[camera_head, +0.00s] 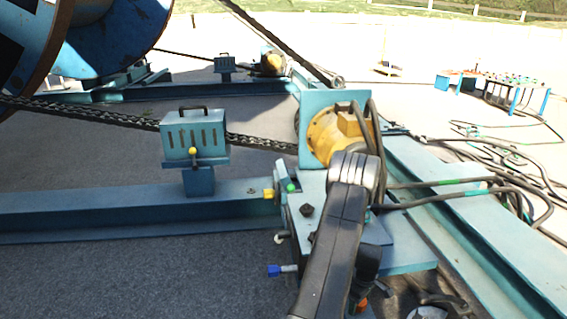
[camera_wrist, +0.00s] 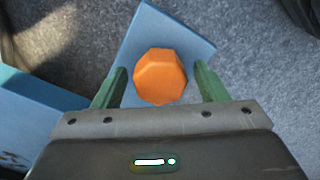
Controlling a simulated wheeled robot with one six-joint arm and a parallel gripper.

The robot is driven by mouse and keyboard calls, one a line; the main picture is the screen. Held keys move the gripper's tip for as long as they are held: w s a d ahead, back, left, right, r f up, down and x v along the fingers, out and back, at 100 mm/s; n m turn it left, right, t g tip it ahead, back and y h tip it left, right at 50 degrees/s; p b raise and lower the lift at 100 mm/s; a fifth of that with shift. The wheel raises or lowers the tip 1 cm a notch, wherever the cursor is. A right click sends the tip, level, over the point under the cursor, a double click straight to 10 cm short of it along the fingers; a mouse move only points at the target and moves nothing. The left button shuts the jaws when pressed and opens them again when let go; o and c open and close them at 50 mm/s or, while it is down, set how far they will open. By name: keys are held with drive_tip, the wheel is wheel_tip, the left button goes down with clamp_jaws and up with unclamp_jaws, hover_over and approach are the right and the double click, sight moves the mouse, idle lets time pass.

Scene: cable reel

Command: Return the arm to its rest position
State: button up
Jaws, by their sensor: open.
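My gripper (camera_wrist: 161,75) shows in the wrist view with its two green fingers spread apart. An orange faceted knob (camera_wrist: 160,77) on a light blue block (camera_wrist: 186,32) appears between the fingers, with a gap on each side. I cannot tell how far the fingertips are above the block. In the head view my dark arm (camera_head: 338,240) reaches across the blue machine frame, below the yellow motor (camera_head: 325,136). The gripper is hidden there. A small orange part (camera_head: 361,304) shows just right of the arm near the bottom edge.
Blue beams (camera_head: 130,206) cross the floor. A slotted blue box (camera_head: 193,135) stands left of the arm, with a chain (camera_head: 258,142) behind. Handles with blue (camera_head: 275,271) and green (camera_head: 291,187) tips stick out beside the arm. Cables (camera_head: 490,160) lie right; the reel (camera_head: 112,38) is upper left.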

drive_tip(key=m+p, duration=0.1)
drive_tip(key=m, duration=0.9)
drive_tip(key=shift+p, duration=0.4)
